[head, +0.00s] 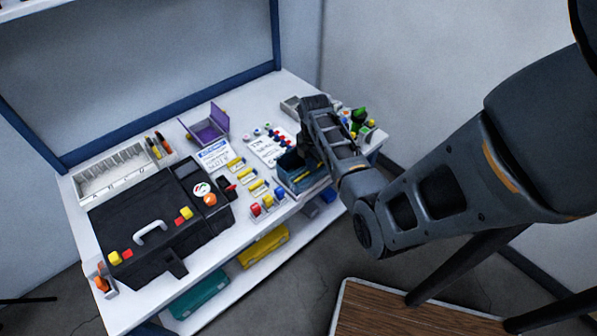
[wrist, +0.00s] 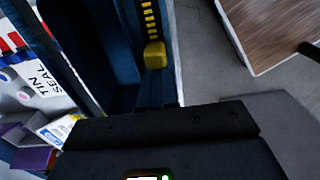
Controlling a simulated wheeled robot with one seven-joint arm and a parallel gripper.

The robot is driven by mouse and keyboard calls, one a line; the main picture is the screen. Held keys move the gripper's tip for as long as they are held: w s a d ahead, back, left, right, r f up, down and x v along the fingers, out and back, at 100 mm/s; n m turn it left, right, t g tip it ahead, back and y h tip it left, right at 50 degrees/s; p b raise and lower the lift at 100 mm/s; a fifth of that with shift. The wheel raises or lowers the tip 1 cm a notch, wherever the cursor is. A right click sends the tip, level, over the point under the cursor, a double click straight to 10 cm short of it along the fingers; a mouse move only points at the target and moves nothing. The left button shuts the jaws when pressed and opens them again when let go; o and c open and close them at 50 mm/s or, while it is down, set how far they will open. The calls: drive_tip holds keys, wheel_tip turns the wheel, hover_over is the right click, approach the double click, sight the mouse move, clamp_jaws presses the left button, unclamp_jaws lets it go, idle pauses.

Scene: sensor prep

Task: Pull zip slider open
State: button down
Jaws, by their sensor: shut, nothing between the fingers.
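The blue pouch (head: 289,163) lies near the right front of the white workbench, partly covered by my arm in the head view. In the wrist view its dark blue body (wrist: 120,45) runs up the picture. A yellow zip track (wrist: 150,14) ends at a blocky yellow zip slider (wrist: 155,55). My gripper (wrist: 162,126) shows as a dark shape across the bottom of the wrist view, shut and empty. The slider lies above it in that picture, with a visible gap between them. The fingertips are hidden in the head view.
A black case (head: 150,232) with a handle fills the left of the workbench (head: 262,92). A purple open box (head: 207,127), a printed card (head: 268,148) and small coloured parts lie near the pouch. A lower shelf holds a yellow case (head: 263,246) and a teal case (head: 199,294).

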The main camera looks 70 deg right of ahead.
drive_tip(key=shift+s+d+b, duration=0.1)
drive_tip(key=shift+s+d, duration=0.35)
drive_tip(key=shift+d, duration=0.25)
drive_tip(key=shift+s+d+b, duration=0.15)
drive_tip(key=shift+s+d, duration=0.25)
drive_tip(key=shift+d, duration=0.35)
drive_tip(key=shift+s+d+b, duration=0.1)
drive_tip(key=shift+s+d, duration=0.35)
drive_tip(key=shift+d, duration=0.25)
drive_tip(key=shift+w+a+r+p, duration=0.1)
drive_tip(key=shift+w+a+p, duration=0.15)
drive_tip(key=shift+a+p, duration=0.2)
wheel_tip(320, 180, up, 5)
drive_tip(key=p, duration=0.4)
drive_tip(key=shift+p, duration=0.35)
drive_tip(key=shift+r, duration=0.9)
